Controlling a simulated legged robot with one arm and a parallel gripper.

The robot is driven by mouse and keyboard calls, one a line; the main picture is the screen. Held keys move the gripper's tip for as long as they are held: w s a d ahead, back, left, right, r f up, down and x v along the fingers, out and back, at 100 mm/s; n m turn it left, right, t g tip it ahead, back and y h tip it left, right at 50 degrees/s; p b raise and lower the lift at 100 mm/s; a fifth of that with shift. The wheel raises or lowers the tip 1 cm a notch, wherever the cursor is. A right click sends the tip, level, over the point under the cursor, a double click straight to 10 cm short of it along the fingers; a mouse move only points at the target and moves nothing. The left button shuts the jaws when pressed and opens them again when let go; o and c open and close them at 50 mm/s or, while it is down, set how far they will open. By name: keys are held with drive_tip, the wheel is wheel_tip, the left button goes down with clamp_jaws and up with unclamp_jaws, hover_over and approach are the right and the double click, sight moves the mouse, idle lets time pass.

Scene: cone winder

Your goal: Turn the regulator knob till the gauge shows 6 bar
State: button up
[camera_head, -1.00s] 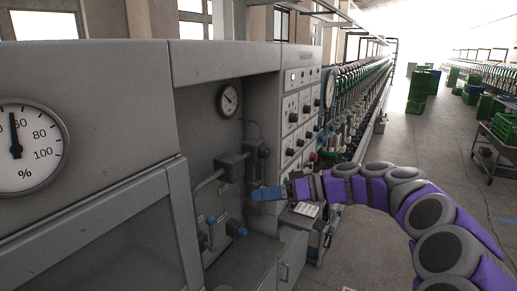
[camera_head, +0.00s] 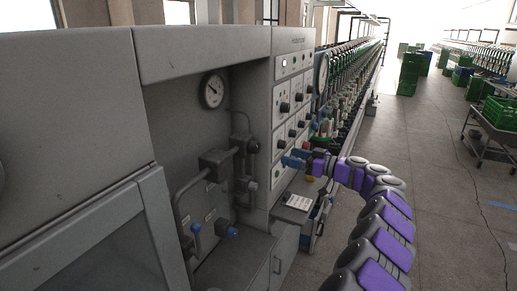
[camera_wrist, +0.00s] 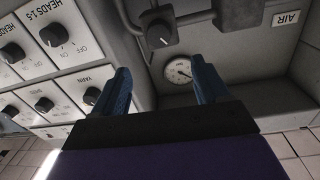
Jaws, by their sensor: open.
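The round white gauge (camera_head: 213,90) hangs on the back wall of the grey recess; it also shows upside down in the wrist view (camera_wrist: 178,70). Its needle shows, but the figures are too small to read. A dark knob (camera_head: 253,146), apparently the regulator knob, sits on the pipework below and right of the gauge. In the wrist view a dark knob with a white pointer line (camera_wrist: 158,35) lies beyond the fingertips. My gripper (camera_head: 291,157) is open and empty, right of the pipework in the head view. Its two blue fingers (camera_wrist: 160,65) are apart from the knob.
A panel with several dark knobs (camera_head: 284,107) stands right of the recess. A small shelf with a white label (camera_head: 298,202) juts out below the panel.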

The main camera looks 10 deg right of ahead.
sight(258, 147)
drive_tip(key=x, duration=1.3)
drive_tip(key=shift+w+a+f, duration=0.1)
drive_tip(key=shift+w+a, duration=0.05)
drive_tip(key=shift+w, duration=0.1)
drive_tip(key=c, duration=1)
drive_tip(key=shift+c, duration=0.2)
